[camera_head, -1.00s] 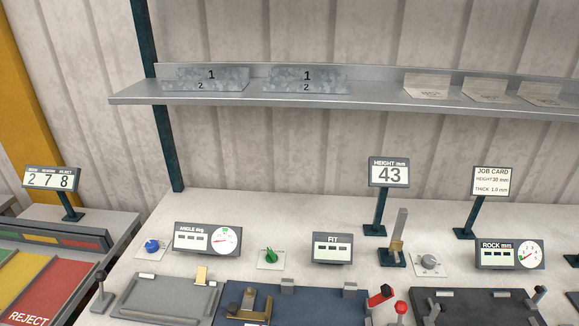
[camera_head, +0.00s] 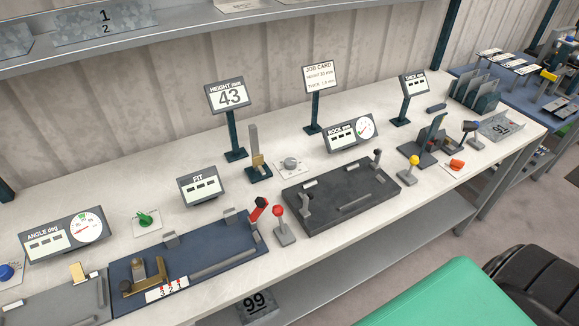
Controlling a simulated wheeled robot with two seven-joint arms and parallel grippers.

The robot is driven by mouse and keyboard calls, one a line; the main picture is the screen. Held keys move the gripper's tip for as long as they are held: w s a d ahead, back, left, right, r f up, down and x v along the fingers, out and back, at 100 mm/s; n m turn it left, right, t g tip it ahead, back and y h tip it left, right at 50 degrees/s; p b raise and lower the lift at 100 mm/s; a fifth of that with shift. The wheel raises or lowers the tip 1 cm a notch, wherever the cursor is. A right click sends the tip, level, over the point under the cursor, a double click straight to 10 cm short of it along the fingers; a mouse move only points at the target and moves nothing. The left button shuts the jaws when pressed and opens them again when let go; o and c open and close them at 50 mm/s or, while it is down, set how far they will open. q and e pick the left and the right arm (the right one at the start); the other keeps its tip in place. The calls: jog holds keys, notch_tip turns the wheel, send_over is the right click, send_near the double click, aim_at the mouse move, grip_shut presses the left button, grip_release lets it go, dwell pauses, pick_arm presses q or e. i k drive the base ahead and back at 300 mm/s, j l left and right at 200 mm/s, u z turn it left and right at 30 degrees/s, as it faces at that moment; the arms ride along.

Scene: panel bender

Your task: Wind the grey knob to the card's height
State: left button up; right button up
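The grey knob (camera_head: 291,163) sits on a small white plate on the bench, right of the height gauge post (camera_head: 257,160) with its brass slider. The height display (camera_head: 229,96) behind it reads 43. The job card (camera_head: 320,77) stands on a post further right; its height line looks like 30 mm, though the print is small now. Neither of my grippers shows a fingertip in this view. A black gripper-like or arm part at the lower right edge is cut off, and I cannot tell what it is.
A dark rock plate (camera_head: 340,195) lies in front of the knob, with a red-topped lever (camera_head: 281,225) at its left. The blue fit plate (camera_head: 190,262) lies further left. A green surface (camera_head: 450,295) fills the lower right. The bench (camera_head: 200,155) around the knob is fairly clear.

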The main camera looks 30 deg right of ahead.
aim_at(291, 163)
jog(key=k+l, duration=0.1)
jog(key=l, duration=1.4)
